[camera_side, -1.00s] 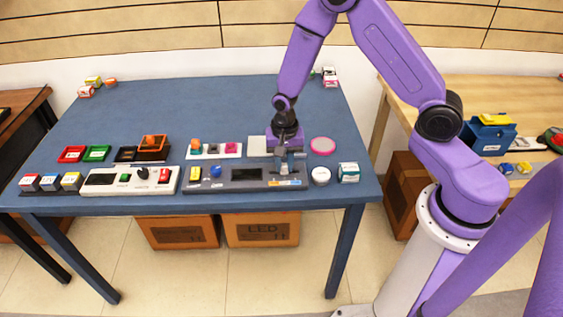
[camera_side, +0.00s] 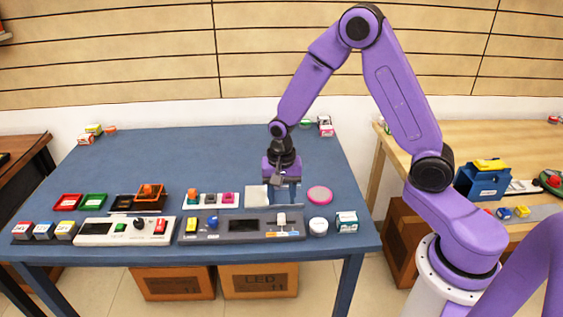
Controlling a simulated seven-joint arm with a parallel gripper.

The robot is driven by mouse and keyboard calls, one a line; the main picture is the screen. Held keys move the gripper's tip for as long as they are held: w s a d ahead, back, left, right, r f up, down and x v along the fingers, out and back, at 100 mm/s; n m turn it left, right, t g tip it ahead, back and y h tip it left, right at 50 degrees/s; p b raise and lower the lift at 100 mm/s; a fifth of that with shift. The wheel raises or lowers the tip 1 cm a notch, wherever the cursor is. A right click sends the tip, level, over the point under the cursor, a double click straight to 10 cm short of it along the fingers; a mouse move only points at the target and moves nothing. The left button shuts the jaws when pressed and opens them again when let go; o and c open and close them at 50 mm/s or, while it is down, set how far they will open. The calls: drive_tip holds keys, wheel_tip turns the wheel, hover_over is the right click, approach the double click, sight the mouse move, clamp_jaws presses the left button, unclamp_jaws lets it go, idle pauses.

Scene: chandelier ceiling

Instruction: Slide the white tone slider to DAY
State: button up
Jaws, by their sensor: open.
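The white tone slider (camera_side: 282,218) is a small white knob on the right part of a dark grey control panel (camera_side: 264,227). A strip with orange and blue marks lies just in front of it; its lettering is too small to read. My gripper (camera_side: 284,198) points down above and just behind the panel, with its fingers apart and nothing between them. The fingertips look clear of the slider knob, which shows fully. Whether the knob sits at DAY I cannot tell.
The panel also has a yellow button (camera_side: 192,226), a blue knob (camera_side: 212,222) and a dark screen. A white jar (camera_side: 318,227) and small box stand to its right. A pink disc (camera_side: 319,195) lies behind. A white panel (camera_side: 118,231) is left.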

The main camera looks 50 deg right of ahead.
wheel_tip(320, 180, up, 11)
idle(0.4)
drive_tip(key=s+a+r+n, duration=0.1)
drive_tip(key=s+n, duration=0.9)
drive_tip(key=s, duration=0.3)
drive_tip(key=s+a+r+n, duration=0.1)
drive_tip(key=s+r+n, duration=0.1)
drive_tip(key=s+n, duration=0.9)
drive_tip(key=shift+s+n, duration=0.3)
drive_tip(key=shift+s, duration=0.9)
idle(1.9)
